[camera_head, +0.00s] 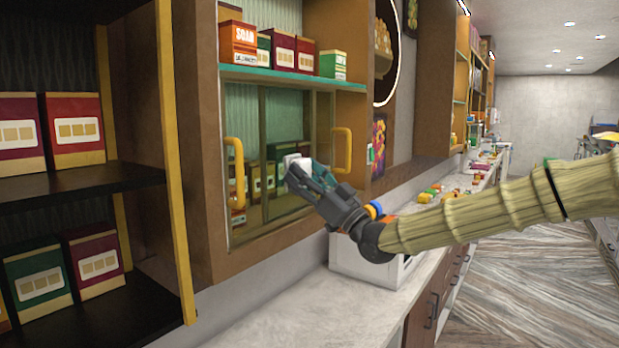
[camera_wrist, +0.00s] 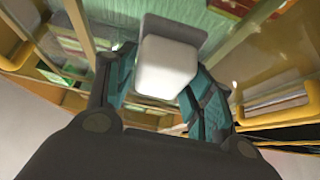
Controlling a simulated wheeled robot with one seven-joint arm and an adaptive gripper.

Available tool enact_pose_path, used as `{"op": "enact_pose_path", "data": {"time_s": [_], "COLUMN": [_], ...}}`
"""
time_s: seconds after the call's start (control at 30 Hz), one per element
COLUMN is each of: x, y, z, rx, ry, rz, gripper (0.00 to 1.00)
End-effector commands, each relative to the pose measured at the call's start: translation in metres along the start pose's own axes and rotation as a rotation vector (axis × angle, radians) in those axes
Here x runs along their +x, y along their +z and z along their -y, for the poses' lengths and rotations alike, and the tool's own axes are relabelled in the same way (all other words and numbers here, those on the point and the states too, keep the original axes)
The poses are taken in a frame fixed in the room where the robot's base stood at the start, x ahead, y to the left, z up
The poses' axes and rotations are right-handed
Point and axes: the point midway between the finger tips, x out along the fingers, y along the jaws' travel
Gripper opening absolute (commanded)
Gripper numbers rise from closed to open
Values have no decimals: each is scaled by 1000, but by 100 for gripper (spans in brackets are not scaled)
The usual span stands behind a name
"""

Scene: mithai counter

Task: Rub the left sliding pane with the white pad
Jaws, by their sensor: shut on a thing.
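My gripper (camera_head: 306,172) is raised in front of the cabinet's sliding glass panes. It is shut on the white pad (camera_wrist: 168,66), which sits between the fingers in the wrist view. In the head view only a small part of the white pad (camera_head: 293,160) shows beyond the fingertips. The left sliding pane (camera_head: 247,130) has a yellow handle (camera_head: 236,172) on its left side. The right pane has a yellow handle (camera_head: 341,150) on its right side. The pad is near the glass around the middle of the two panes; I cannot tell whether it touches.
Boxes (camera_head: 281,50) stand on the shelf above the panes, and more boxes show behind the glass. A dark open shelf unit (camera_head: 80,180) with boxes is at the left. A white box-like appliance (camera_head: 375,268) stands on the counter (camera_head: 300,310) below my arm.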

Motion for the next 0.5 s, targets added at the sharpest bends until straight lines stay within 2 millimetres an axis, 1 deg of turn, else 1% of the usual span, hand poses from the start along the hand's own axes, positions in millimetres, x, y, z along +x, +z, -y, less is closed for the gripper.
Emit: {"op": "enact_pose_path", "data": {"time_s": [0.17, 0.5], "x": [0, -22], "y": [1, -13], "z": [2, 0], "rx": [1, -1], "ry": [-3, 0], "rz": [2, 1], "gripper": [34, 34]}}
